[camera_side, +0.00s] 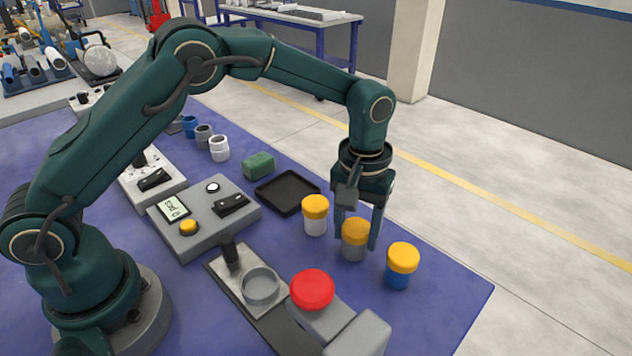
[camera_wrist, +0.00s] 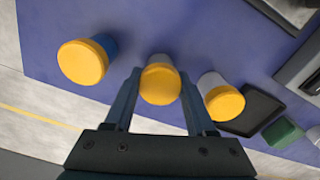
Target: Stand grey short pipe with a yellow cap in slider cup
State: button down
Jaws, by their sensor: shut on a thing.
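The grey short pipe with a yellow cap (camera_side: 355,240) stands upright on the blue table, between a white and a blue capped pipe. My gripper (camera_side: 358,235) points down and is shut on it, one finger on each side. In the wrist view my gripper (camera_wrist: 157,95) has the yellow cap (camera_wrist: 160,84) between its fingers; the grey body is mostly hidden there. The slider cup (camera_side: 260,285) is a grey ring on a slider plate, in front and to the left of my gripper. It looks empty.
A white pipe (camera_side: 315,215) and a blue pipe (camera_side: 401,266), both yellow-capped, stand close on either side. A red button (camera_side: 312,290) is right beside the slider cup. A black tray (camera_side: 288,192), a green block (camera_side: 258,165) and a control box (camera_side: 203,215) lie behind.

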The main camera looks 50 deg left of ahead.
jog(key=shift+r, duration=0.1)
jog(key=shift+r, duration=0.5)
jog(key=r, duration=0.3)
jog(key=shift+a+r, duration=0.25)
jog(key=shift+a, duration=0.15)
jog(key=s+a+r, duration=0.2)
jog(key=a+r, duration=0.4)
jog(key=a, duration=0.4)
jog(key=s+a+r, duration=0.1)
jog(key=s+a, duration=0.1)
jog(key=s, duration=0.5)
jog(key=s+a+r, duration=0.1)
jog(key=s+a, duration=0.2)
jog(key=s, duration=0.4)
jog(key=shift+m, duration=0.4)
jog(key=d+f, duration=0.2)
jog(key=d, duration=0.1)
jog(key=d+f, duration=0.2)
jog(key=d, duration=0.2)
jog(key=d+f, duration=0.2)
jog(key=d, duration=0.2)
jog(key=shift+d+f, duration=0.2)
jog(key=shift+f, duration=0.15)
send_over(261, 288)
jog(key=shift+f, duration=2.05)
jog(key=shift+f, duration=0.1)
